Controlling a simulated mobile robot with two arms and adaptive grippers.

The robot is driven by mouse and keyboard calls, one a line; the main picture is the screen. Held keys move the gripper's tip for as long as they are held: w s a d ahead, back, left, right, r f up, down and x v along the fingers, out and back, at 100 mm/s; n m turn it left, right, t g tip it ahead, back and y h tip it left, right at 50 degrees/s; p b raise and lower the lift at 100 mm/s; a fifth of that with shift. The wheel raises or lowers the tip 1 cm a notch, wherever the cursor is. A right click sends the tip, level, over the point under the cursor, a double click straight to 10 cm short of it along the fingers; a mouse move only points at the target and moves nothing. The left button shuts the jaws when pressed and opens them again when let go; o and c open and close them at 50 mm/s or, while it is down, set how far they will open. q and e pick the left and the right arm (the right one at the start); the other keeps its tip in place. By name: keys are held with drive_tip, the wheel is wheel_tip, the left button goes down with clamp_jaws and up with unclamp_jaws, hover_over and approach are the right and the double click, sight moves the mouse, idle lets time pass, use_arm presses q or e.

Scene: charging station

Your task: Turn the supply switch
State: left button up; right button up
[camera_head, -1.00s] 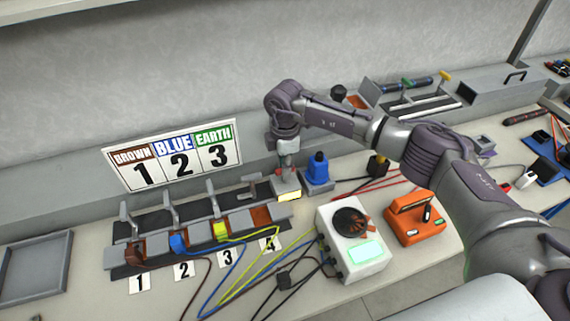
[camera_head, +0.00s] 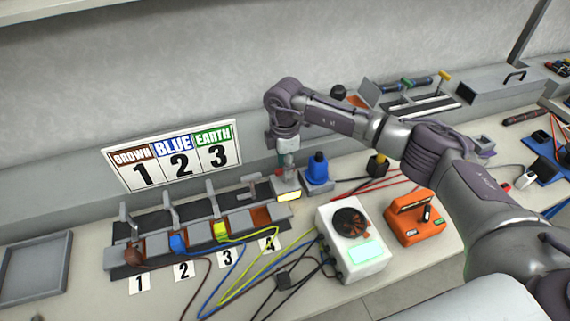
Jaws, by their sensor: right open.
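A small grey box with a glowing yellow label (camera_head: 289,196) stands at the right end of the terminal row; it appears to be the supply switch. My right gripper (camera_head: 286,166) points down directly above this box, with its fingers at or very near the box's top. The gripper is open. The fingers are small here and cover the top of the box, so the switch knob and any contact with it cannot be made out clearly. My left gripper is not in view.
A blue plug-like device (camera_head: 318,168) stands close to the right of the gripper. Terminals with raised levers (camera_head: 172,212) are to the left. A white meter box (camera_head: 352,243) and an orange device (camera_head: 414,218) stand in front. Coloured cables (camera_head: 236,277) cross the bench.

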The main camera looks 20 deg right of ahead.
wheel_tip(320, 180, up, 12)
drive_tip(key=shift+f, duration=0.2)
idle(0.5)
